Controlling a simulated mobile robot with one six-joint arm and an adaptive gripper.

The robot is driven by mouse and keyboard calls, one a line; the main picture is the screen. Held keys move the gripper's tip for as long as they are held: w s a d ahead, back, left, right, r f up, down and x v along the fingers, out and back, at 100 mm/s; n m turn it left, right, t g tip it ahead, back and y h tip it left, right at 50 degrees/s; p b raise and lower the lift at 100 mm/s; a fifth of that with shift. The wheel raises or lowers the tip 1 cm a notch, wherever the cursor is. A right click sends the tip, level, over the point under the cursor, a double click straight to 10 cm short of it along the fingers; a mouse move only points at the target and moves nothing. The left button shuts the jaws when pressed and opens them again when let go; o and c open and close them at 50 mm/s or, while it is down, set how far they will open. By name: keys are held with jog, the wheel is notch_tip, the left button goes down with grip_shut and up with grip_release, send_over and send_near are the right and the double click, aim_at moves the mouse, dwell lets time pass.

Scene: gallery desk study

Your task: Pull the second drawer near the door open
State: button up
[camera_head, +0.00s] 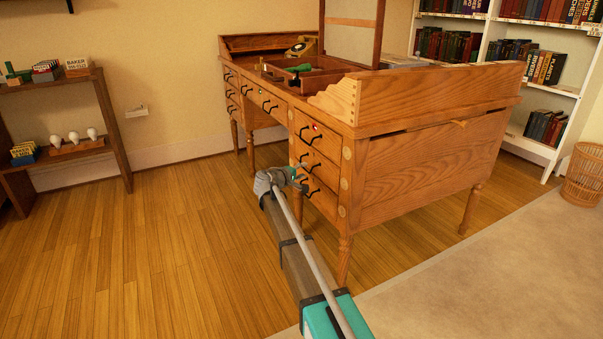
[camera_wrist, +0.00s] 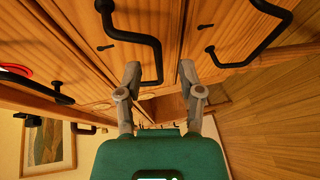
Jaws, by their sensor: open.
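The wooden desk (camera_head: 430,165) has a near stack of three drawers with black bar handles. The second drawer (camera_head: 323,170) is shut, and its handle (camera_head: 311,167) is partly beside my gripper (camera_head: 300,178). In the wrist view, my gripper (camera_wrist: 158,72) is open. The middle black handle (camera_wrist: 157,62) reaches into the gap between its fingers, closer to the left finger; I cannot tell whether they touch. The lowest drawer's handle (camera_wrist: 250,40) is to the right there. The top drawer's handle (camera_head: 306,138) sits above, near a red light (camera_head: 316,127). No door is in view.
A wooden shelf (camera_head: 105,120) with small goods stands at the left wall. White bookshelves (camera_head: 495,60) and a wicker basket (camera_head: 583,175) are at the right. The wooden floor (camera_head: 170,240) left of the desk is clear. A desk leg (camera_head: 345,258) stands near my arm.

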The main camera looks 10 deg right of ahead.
jog(key=shift+x, duration=0.95)
grip_shut()
